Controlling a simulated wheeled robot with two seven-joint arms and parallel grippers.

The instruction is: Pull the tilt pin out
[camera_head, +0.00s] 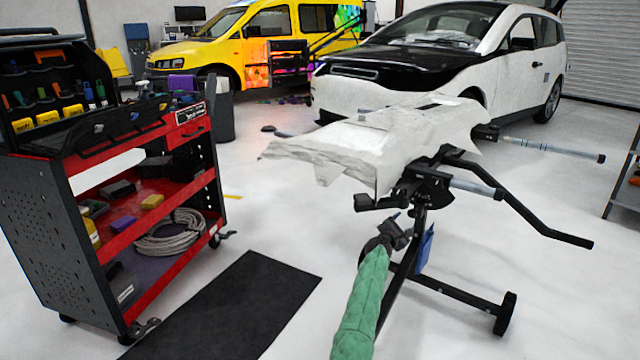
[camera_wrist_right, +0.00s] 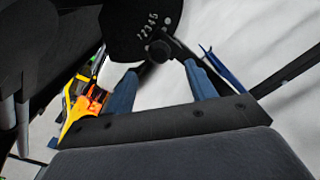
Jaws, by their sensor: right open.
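The black work stand (camera_head: 421,215) holds a white wrapped panel (camera_head: 350,145) on its tilting head (camera_head: 425,185). My right gripper (camera_head: 398,229), at the end of the green-sleeved arm, is just below that head, beside the post. In the right wrist view my gripper (camera_wrist_right: 161,70) is open, with its two blue fingers apart. A black disc (camera_wrist_right: 130,25) marked with numbers is just beyond the fingertips. A small dark round knob (camera_wrist_right: 158,50), which looks like the tilt pin, shows at the disc's lower edge between the fingertips. I cannot tell whether the fingers touch it. My left gripper is not in view.
A blue cloth or tag (camera_head: 425,249) hangs beside the post. The stand's bars (camera_head: 535,215) and wheeled leg (camera_head: 470,298) reach right. A red and black tool cart (camera_head: 130,235) stands left, near a black mat (camera_head: 225,312). A white car (camera_head: 450,60) is behind.

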